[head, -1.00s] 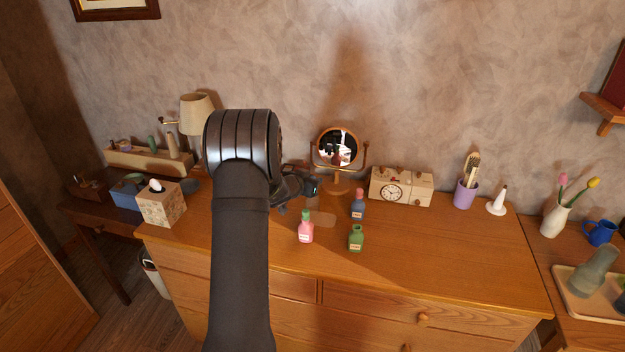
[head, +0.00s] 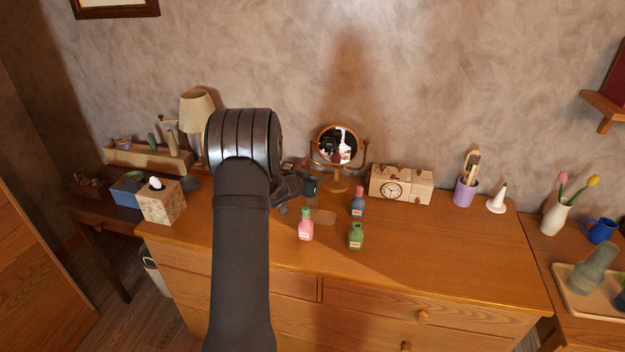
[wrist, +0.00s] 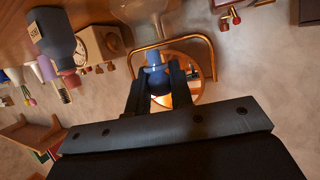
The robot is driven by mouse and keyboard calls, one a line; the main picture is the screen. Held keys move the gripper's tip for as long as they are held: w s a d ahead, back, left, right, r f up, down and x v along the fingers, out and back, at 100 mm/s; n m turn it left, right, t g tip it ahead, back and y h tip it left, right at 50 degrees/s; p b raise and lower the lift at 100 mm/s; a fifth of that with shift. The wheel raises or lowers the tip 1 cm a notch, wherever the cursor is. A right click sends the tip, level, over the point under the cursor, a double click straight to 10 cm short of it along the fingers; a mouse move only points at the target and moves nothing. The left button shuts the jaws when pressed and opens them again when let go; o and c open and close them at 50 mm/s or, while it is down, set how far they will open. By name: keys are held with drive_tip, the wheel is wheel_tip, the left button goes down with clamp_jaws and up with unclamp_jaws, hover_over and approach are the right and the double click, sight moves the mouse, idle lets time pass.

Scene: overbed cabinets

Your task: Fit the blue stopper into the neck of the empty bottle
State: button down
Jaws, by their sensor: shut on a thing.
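My gripper (wrist: 158,78) is shut on the blue stopper (wrist: 155,60) in the wrist view, which is upside down. A clear glass bottle (wrist: 145,10) is at the top edge there, its narrow neck pointing towards the stopper. Neck and stopper look close and lined up; I cannot tell whether they touch. In the head view, my gripper (head: 309,187) is partly hidden behind my arm, and the stopper cannot be made out. A faint pale patch (head: 322,217) on the dresser below it may be the clear bottle.
On the dresser (head: 450,250) stand a pink bottle (head: 306,231) with a green stopper, a green bottle (head: 356,238) and a dark blue bottle (head: 358,207) with a reddish top. A round mirror (head: 338,146), a clock box (head: 402,187) and a purple cup (head: 465,192) are behind.

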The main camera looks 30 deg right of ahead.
drive_tip(key=shift+f, duration=0.95)
drive_tip(key=c, duration=1.2)
unclamp_jaws()
drive_tip(key=v, duration=1.7)
drive_tip(key=shift+s+a, duration=0.1)
drive_tip(key=shift+a, duration=0.15)
